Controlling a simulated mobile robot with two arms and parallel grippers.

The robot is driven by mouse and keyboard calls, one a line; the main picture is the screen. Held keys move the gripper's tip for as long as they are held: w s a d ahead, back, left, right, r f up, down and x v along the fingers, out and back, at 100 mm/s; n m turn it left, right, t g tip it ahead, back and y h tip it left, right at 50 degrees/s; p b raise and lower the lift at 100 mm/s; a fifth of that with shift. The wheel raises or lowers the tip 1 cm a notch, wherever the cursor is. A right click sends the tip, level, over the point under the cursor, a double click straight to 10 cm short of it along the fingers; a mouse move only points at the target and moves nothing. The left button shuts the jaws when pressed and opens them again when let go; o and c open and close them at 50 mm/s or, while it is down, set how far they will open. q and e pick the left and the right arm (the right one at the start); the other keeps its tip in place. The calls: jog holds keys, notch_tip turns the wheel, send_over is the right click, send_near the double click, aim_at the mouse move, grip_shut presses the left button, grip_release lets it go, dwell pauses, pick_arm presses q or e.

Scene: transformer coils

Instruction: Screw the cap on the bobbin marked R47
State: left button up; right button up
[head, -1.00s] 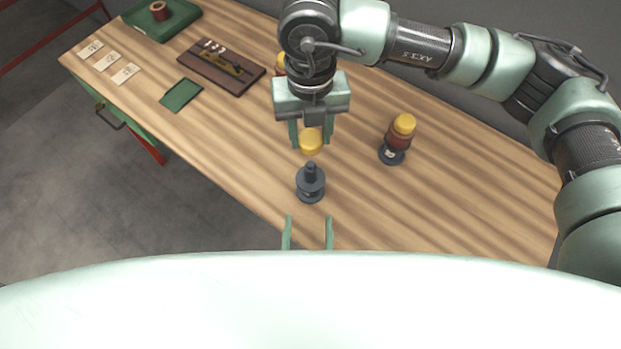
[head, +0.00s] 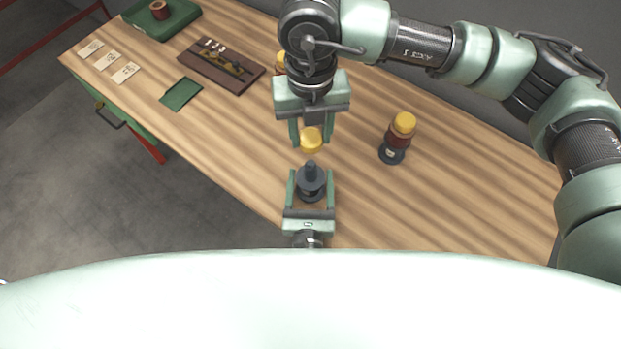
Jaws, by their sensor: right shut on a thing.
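A dark grey bobbin (head: 311,186) with a threaded-looking post stands upright near the table's front edge. No marking on it can be read. My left gripper (head: 311,175) reaches in from below, one finger on each side of the bobbin; it looks open, with small gaps to the flange. My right gripper (head: 311,142) points down and is shut on a yellow cap (head: 311,139). The cap is held above the bobbin's post, apart from it and roughly in line with it. The cap's underside is hidden.
A wound bobbin with a yellow cap (head: 399,135) stands to the right. Another yellow cap (head: 281,63) is partly hidden behind my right arm. A dark tray (head: 190,62), green mat (head: 181,94), paper cards (head: 107,60) and green tray (head: 185,28) lie left. The right side of the table is clear.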

pick_arm(q)
grip_shut()
pick_arm(e)
send_over(310, 162)
jog(key=shift+d+f, duration=0.1)
jog(key=shift+f, duration=2.35)
jog(key=shift+f, duration=0.85)
jog(key=shift+f, duration=0.55)
